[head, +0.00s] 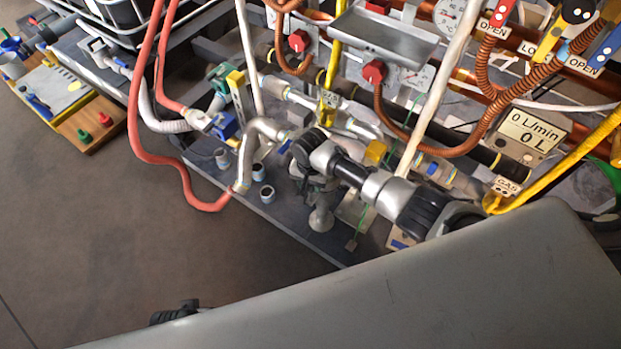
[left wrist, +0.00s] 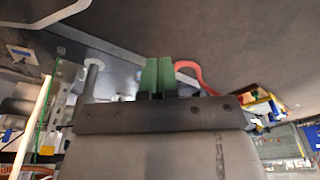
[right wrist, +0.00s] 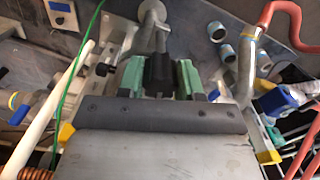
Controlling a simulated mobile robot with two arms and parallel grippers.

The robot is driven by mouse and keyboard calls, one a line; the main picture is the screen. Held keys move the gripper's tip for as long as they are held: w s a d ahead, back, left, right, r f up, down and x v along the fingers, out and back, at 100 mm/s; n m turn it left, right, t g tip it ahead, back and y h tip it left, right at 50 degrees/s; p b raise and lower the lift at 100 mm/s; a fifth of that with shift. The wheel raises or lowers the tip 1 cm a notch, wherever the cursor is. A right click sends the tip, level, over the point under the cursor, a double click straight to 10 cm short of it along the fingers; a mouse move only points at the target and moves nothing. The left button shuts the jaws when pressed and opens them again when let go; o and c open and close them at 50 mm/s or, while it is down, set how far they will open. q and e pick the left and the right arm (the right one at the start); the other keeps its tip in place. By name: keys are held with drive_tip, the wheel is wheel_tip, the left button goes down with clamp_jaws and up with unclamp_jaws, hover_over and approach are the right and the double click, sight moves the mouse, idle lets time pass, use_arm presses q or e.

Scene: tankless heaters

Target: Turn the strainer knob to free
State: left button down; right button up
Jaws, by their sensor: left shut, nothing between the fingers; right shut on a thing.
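The strainer knob (right wrist: 160,76) looks like a small black knob, below a grey pipe fitting (right wrist: 152,22) in the right wrist view. My right gripper (right wrist: 160,80) has its green fingers on either side of the knob, shut on it. In the head view my right arm reaches in from the right to the grey fitting (head: 321,214) among the pipes. The knob itself is hard to make out there, partly hidden by my wrist. My left gripper (left wrist: 158,76) is shut and empty, its green fingertips together over the floor. Any marking for the free position cannot be read.
A bent silver pipe (head: 247,150) stands left of my right wrist. A red hose (head: 139,130) hangs over the left side, near a blue valve (head: 225,125). Orange corrugated hoses (head: 462,149) and a white pole (head: 432,92) crowd the right. The floor (head: 100,230) at lower left is clear.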

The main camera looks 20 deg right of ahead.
drive_tip(key=shift+n+p, duration=0.9)
drive_tip(key=shift+p, duration=0.05)
drive_tip(key=n+p, duration=0.1)
drive_tip(key=n, duration=0.3)
drive_tip(key=shift+p, duration=0.4)
drive_tip(key=n, duration=0.4)
drive_tip(key=shift+n+p, duration=0.4)
drive_tip(key=shift+n, duration=1.2)
use_arm(q)
drive_tip(key=s+a+f+g, duration=0.1)
drive_tip(key=s+f, duration=1)
drive_tip(key=f, duration=0.2)
drive_tip(key=shift+a, duration=0.4)
use_arm(e)
drive_tip(key=shift+n, duration=1.1)
use_arm(q)
drive_tip(key=shift+f, duration=0.1)
use_arm(e)
drive_tip(key=o, duration=0.9)
use_arm(q)
drive_tip(key=shift+p, duration=0.3)
use_arm(e)
drive_tip(key=shift+r, duration=0.1)
